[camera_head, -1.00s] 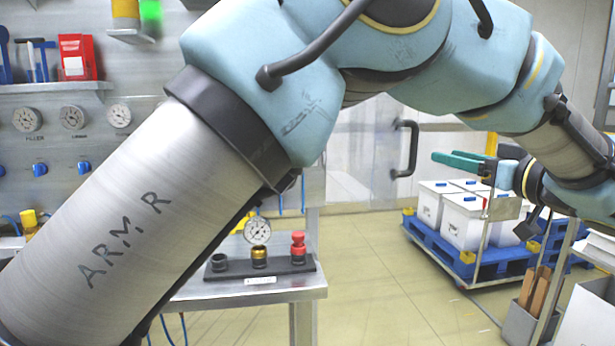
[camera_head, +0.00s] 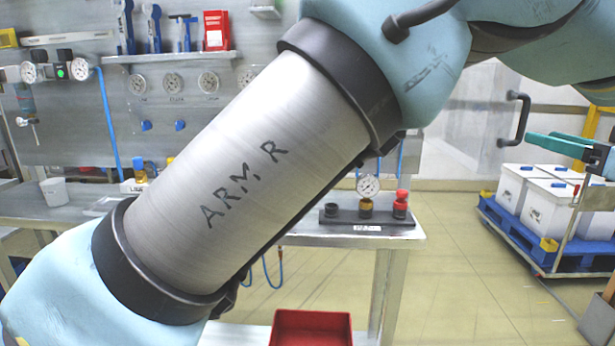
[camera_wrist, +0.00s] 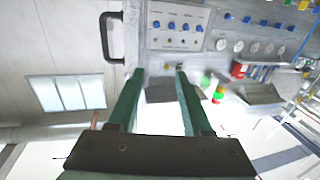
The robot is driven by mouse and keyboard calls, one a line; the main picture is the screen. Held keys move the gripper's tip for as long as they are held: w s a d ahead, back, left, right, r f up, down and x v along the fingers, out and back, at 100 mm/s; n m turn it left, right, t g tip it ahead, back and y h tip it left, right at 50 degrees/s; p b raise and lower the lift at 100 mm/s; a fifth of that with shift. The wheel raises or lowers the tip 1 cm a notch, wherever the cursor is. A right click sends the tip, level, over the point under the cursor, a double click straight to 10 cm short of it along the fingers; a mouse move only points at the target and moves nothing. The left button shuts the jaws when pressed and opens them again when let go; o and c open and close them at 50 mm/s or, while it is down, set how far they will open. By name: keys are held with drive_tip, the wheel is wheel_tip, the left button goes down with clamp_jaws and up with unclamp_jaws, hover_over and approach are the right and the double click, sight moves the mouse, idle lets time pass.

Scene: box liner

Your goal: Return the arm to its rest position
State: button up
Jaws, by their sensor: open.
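My gripper (camera_head: 532,144) shows at the right edge of the head view, its teal fingers pointing left above the white boxes. In the wrist view my gripper (camera_wrist: 160,73) is open, with its two green fingers apart. Nothing is held between them. My arm crosses the head view from lower left to upper right, and its outer links run out of the picture at the right. The wrist view is tilted; the fingertips appear against a panel with blue knobs (camera_wrist: 178,26).
White boxes (camera_head: 545,208) stand on a blue pallet (camera_head: 515,228) at the right. A bench (camera_head: 400,236) carries a black fixture with a gauge (camera_head: 368,186). A red tray (camera_head: 312,330) is at the bottom. The floor between bench and pallet is clear.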

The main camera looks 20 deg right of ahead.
drive_tip(key=w+r+m+g+h, duration=0.15)
drive_tip(key=w+h, duration=0.25)
drive_tip(key=w, duration=2)
drive_tip(key=w+a+f+m+g, duration=0.15)
drive_tip(key=w+a+f, duration=0.25)
drive_tip(key=w+a, duration=0.4)
drive_tip(key=w+a+f+m+g, duration=0.1)
drive_tip(key=w+a+f+g, duration=0.25)
drive_tip(key=w+a, duration=0.45)
drive_tip(key=a+f+n+g+y, duration=0.15)
drive_tip(key=a+f, duration=0.25)
drive_tip(key=a, duration=0.4)
drive_tip(key=a+f+g+y, duration=0.1)
drive_tip(key=a+f+y, duration=0.15)
drive_tip(key=a, duration=0.45)
drive_tip(key=a+f+n+g+y, duration=0.1)
drive_tip(key=a+f, duration=0.3)
drive_tip(key=a, duration=0.4)
drive_tip(key=s+a+f+n+g+y, duration=0.1)
drive_tip(key=s+a+f+g+y, duration=0.1)
drive_tip(key=s+a, duration=0.5)
drive_tip(key=s+a+f+n+g+y, duration=0.1)
drive_tip(key=s+a+f, duration=0.4)
drive_tip(key=a, duration=1)
drive_tip(key=s+n+g, duration=0.1)
drive_tip(key=g, duration=0.1)
drive_tip(key=shift+s+a+g+y, duration=0.35)
drive_tip(key=shift+g+y, duration=0.05)
